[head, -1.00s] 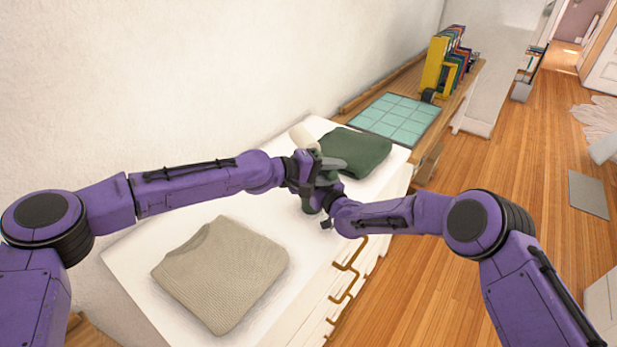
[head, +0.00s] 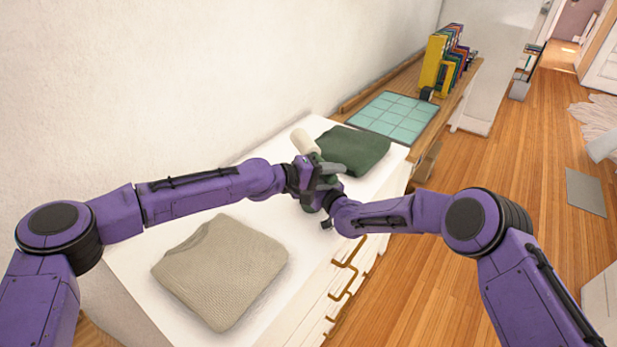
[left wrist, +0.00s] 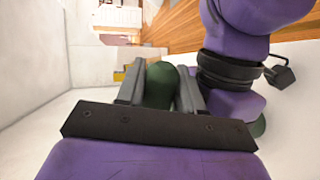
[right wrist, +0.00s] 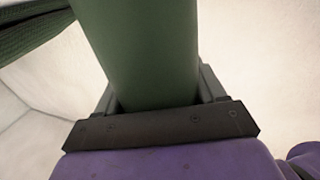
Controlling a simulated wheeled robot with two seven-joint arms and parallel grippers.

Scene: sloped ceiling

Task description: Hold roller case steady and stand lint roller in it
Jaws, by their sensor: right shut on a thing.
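The lint roller has a white roll (head: 302,141) and a green handle (head: 328,167). It is tilted above the white dresser top, its roll toward the wall. My left gripper (head: 318,178) is shut on the handle, whose rounded green end (left wrist: 160,84) shows between the fingers in the left wrist view. My right gripper (right wrist: 158,90) is shut on the green roller case (right wrist: 148,45), a wide cylinder filling the right wrist view. In the head view the grippers are close together and mostly hide the case. I cannot see its opening; the roller is not visibly inside it.
A folded beige sweater (head: 222,272) lies at the near end of the white dresser top (head: 130,255). A folded dark green garment (head: 353,150) lies just behind the grippers. Beyond are a teal gridded mat (head: 394,117) and a row of books (head: 446,62).

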